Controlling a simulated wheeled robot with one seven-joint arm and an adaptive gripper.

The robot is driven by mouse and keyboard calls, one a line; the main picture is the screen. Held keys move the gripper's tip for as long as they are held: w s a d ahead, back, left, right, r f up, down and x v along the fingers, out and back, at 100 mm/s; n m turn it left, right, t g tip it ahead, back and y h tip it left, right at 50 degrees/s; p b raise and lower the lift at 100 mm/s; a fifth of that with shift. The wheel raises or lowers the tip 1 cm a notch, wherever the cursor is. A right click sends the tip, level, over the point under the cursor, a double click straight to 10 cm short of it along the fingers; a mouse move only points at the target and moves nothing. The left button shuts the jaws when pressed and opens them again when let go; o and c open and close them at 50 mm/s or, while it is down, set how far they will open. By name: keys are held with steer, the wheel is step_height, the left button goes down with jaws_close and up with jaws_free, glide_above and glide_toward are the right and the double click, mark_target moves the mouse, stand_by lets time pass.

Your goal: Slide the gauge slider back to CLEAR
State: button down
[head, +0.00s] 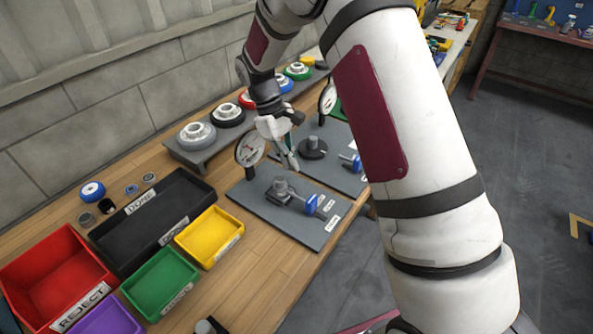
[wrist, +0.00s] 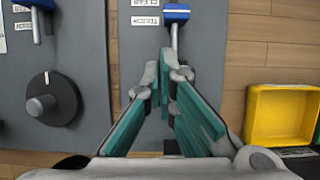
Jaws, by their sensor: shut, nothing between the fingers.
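A gauge fixture stands on the nearer grey plate (head: 318,236), with a round white dial (head: 250,147), a grey post (head: 281,188) and a slider with a blue block (head: 313,205). White labels lie beside the slider. In the wrist view the blue block (wrist: 175,13) sits on a grey rod, beside the CLEAR (wrist: 144,3) and TOUCH (wrist: 145,20) labels; I cannot tell exactly which it lines up with. My gripper (head: 293,164) is shut and empty, pointing down near the post. In the wrist view its fingertips (wrist: 164,74) are below the blue block, apart from it, and hide part of the fixture.
A second plate with a similar fixture (head: 313,147) lies farther back; its round knob (wrist: 52,99) shows in the wrist view. A yellow bin (head: 209,236), green bin (head: 160,283) and black tray (head: 152,215) stand to the left. Wheel hubs line a rear shelf (head: 197,134).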

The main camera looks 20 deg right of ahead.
mark_target(311, 207)
steer(key=p+x, duration=0.1)
steer(key=x, duration=0.8)
steer(key=s+d+p, duration=0.1)
steer(key=s+d, duration=0.1)
steer(key=s, duration=0.1)
steer(key=shift+d+r+p, duration=0.1)
steer(key=shift+p, duration=0.3)
steer(key=shift+s, duration=0.1)
steer(key=shift+d, duration=0.1)
